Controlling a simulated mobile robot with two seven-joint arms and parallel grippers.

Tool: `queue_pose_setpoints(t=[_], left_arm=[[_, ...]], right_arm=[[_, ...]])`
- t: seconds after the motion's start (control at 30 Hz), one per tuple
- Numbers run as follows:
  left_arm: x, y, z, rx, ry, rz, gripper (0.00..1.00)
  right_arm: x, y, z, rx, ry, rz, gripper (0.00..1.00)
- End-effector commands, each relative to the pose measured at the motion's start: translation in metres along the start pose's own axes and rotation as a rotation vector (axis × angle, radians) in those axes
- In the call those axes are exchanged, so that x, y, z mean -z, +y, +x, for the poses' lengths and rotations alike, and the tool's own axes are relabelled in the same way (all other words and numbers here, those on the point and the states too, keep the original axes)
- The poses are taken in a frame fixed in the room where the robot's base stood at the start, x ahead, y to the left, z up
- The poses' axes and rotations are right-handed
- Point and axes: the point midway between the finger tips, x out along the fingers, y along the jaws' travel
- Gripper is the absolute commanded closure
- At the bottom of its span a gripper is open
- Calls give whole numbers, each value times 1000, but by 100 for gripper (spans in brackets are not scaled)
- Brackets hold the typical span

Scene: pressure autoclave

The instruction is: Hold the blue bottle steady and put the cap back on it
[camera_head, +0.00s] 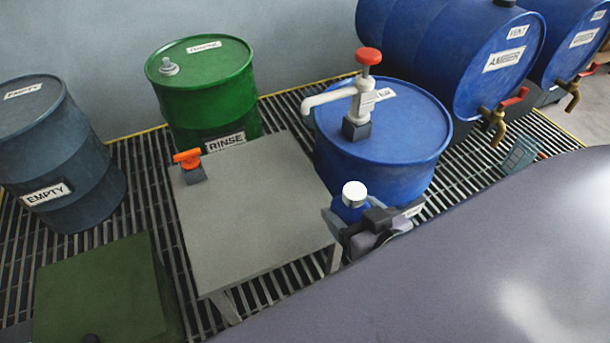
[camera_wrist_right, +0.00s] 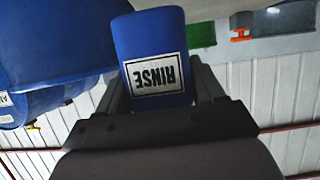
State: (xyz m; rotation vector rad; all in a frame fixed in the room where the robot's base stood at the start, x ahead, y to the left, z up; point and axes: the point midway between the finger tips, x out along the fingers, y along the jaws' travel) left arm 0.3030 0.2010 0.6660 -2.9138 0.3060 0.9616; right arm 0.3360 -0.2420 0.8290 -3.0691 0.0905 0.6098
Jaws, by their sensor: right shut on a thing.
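The blue bottle (camera_head: 351,211) is held upright between the fingers of my right gripper (camera_head: 354,217), off the right edge of the grey table. A white round top, which looks like a cap (camera_head: 355,190), shows on it; I cannot tell whether it is loose or screwed down. In the right wrist view the blue bottle (camera_wrist_right: 150,40) sits between the two dark fingers, with its RINSE label upside down in the picture. The bottle's top is out of that view. My left gripper is not in view.
The grey table (camera_head: 245,220) is bare except for an orange-handled fitting (camera_head: 187,160) at its far left corner. Behind the bottle stands a blue drum (camera_head: 390,150) with a red-topped pump (camera_head: 362,100). Green RINSE drum (camera_head: 205,95) and grey EMPTY drum (camera_head: 60,150) stand left.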

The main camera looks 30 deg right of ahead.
Motion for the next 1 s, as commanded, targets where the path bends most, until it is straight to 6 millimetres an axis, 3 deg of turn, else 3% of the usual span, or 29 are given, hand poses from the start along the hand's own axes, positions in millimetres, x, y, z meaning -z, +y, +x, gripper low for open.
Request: queue_pose_setpoints(t=[0.27, 1.0], left_arm=[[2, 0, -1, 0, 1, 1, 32], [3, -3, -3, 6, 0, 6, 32]], right_arm=[[8, -1, 15, 2, 6, 0, 100], [60, -1, 138, 1, 4, -1, 100]])
